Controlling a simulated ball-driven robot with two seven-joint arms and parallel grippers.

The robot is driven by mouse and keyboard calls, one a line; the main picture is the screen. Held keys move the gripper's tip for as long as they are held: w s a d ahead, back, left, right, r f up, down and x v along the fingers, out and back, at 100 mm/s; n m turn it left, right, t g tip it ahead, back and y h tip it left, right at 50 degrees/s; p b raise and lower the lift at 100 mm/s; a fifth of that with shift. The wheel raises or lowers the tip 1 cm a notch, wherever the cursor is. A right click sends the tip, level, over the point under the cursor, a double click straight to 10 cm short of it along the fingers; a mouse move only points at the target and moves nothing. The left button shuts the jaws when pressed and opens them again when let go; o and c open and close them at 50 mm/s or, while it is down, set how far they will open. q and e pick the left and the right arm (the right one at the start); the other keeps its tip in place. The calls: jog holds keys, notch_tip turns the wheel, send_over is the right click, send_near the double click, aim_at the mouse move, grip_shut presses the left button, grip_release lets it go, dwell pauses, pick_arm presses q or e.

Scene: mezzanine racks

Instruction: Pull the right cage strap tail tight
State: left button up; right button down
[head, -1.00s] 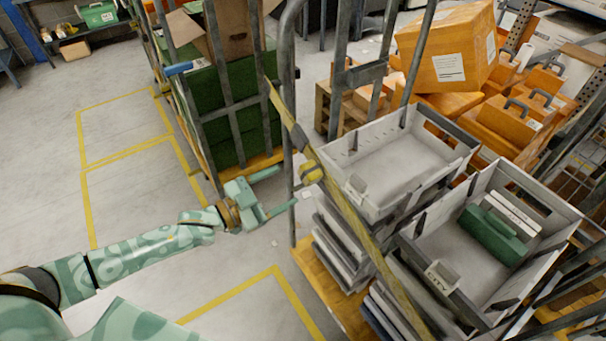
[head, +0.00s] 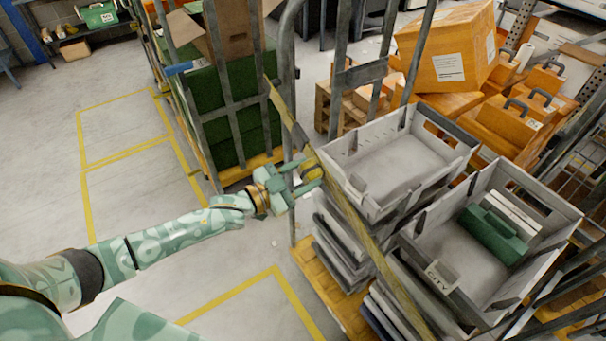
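A yellow strap (head: 352,217) runs diagonally down across the front of the roll cage that holds grey crates. A yellow buckle-like piece (head: 311,167) sits on it near the cage's left upright; a separate loose tail cannot be made out. My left gripper (head: 312,174) reaches in from the left, at this piece. Its two fingers are spread apart, with the yellow piece between or just behind their tips; whether they touch it I cannot tell. My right gripper is not in view.
Grey crates (head: 352,165) are stacked in the cage, with a green case (head: 493,236) in the right one. Another cage with green crates (head: 228,112) stands behind left. Orange boxes (head: 455,55) are at the back right. The floor (head: 130,195) at left is clear.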

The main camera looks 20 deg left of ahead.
pick_arm(q)
jog(key=s+d+f, duration=0.1)
jog(key=s+d, duration=0.1)
jog(key=d, duration=0.1)
jog(key=s+d+f+p, duration=0.1)
jog(key=s+d, duration=0.1)
jog(key=shift+f, duration=0.3)
jog(key=shift+s+d+f, duration=0.2)
jog(key=o, duration=1.3)
jog(key=shift+o, duration=0.5)
jog(key=shift+d+r, duration=0.1)
jog(key=shift+d, duration=0.05)
